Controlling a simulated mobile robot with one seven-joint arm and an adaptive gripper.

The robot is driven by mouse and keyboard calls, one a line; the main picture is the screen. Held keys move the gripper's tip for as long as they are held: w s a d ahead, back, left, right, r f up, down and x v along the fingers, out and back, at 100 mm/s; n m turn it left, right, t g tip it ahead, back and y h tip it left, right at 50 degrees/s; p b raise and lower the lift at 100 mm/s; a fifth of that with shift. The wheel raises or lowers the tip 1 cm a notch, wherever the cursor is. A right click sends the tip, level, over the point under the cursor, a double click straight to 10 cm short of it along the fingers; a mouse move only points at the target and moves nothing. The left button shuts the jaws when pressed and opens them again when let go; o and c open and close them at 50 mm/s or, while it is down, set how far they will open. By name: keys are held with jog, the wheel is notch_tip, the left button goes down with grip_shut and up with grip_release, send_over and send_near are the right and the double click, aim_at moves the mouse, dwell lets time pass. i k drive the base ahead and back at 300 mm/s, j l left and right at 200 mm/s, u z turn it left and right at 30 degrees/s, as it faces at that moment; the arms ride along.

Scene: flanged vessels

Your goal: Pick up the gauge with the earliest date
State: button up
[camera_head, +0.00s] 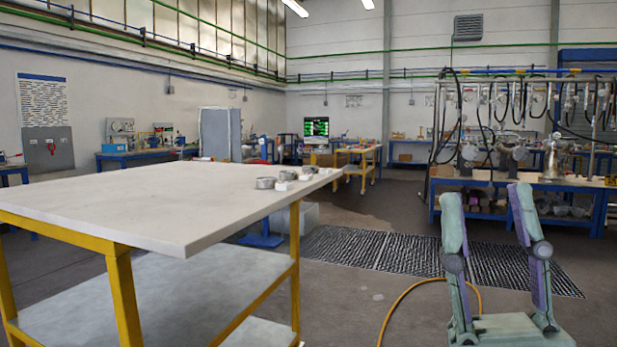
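Several small grey and white objects sit close together near the far right corner of the white tabletop (150,205). One is a dark grey round piece (265,183), which looks like a gauge. Beside it are a whitish piece (287,175) and another small piece (308,170). They are too small for me to read any date or to tell which are gauges. My gripper (486,192) is at the lower right, its green and purple fingers pointing up and spread wide apart. It is empty, off to the right of the table and apart from the objects.
The table has yellow legs and a grey lower shelf (200,290). A black floor grating (400,252) and a yellow hose (395,305) lie on the floor right of it. A blue bench with hoses and vessels (485,195) stands at the back right. A yellow cart (357,160) stands behind.

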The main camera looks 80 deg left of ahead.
aim_at(287, 175)
jog(key=j+u, duration=0.1)
jog(key=u, duration=5.5)
jog(key=k+l+u, duration=0.1)
jog(key=l+u, duration=0.15)
jog(key=k+l+u, duration=0.35)
jog(key=l+u, duration=0.15)
jog(key=l, duration=0.15)
jog(key=k+l+u, duration=0.3)
jog(key=k+u, duration=0.25)
jog(key=k, duration=0.25)
jog(key=k+z, duration=0.4)
jog(key=k+l+z, duration=0.25)
jog(key=z, duration=0.2)
jog(key=k, duration=0.1)
